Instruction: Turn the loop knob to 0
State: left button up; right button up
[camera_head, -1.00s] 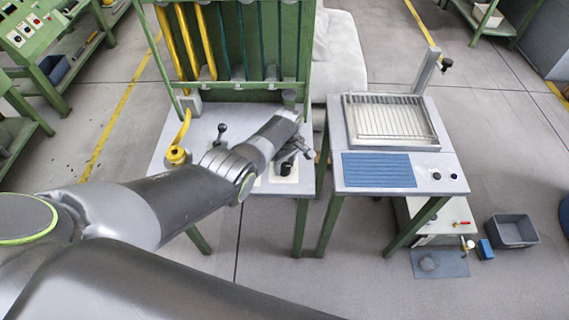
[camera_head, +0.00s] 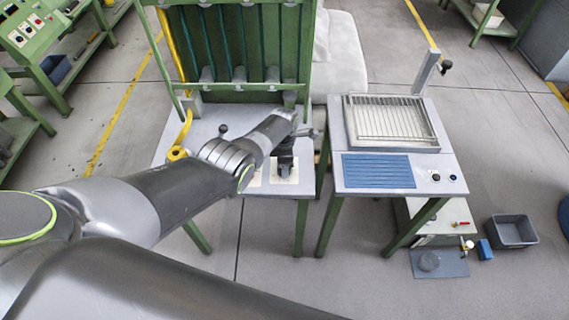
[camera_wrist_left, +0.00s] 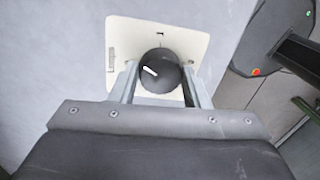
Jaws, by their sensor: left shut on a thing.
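The loop knob (camera_wrist_left: 158,72) is a round black knob with a short white pointer line, on a cream plate (camera_wrist_left: 123,40). In the left wrist view the pointer leans to the upper left, and small marks sit at the plate's top and left; I cannot read them. My left gripper (camera_wrist_left: 158,80) has one finger on each side of the knob and is shut on it. In the head view my left gripper (camera_head: 285,160) is over the plate (camera_head: 285,181) at the front right of the left table; the knob is mostly hidden there. My right gripper is not in view.
The green rack (camera_head: 235,45) stands behind the grey tabletop (camera_head: 185,181). A second table with a wire-grid tray (camera_head: 392,120) stands right, across a narrow gap.

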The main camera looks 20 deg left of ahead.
pick_arm(q)
jog(key=n+p, duration=0.1)
jog(key=n, duration=0.4)
jog(key=shift+n, duration=0.4)
dwell(0.3)
jog(key=o, duration=1)
jog(key=shift+r+p, duration=0.45)
jog(key=shift+r, duration=0.15)
jog(key=r+p, duration=0.1)
jog(key=r, duration=0.4)
jog(key=r+p, duration=0.1)
jog(key=r, duration=0.4)
jog(key=a+r+p, duration=0.1)
jog(key=r+p, duration=0.1)
jog(key=r, duration=0.4)
jog(key=shift+w+r, duration=0.1)
jog(key=shift+w, duration=0.3)
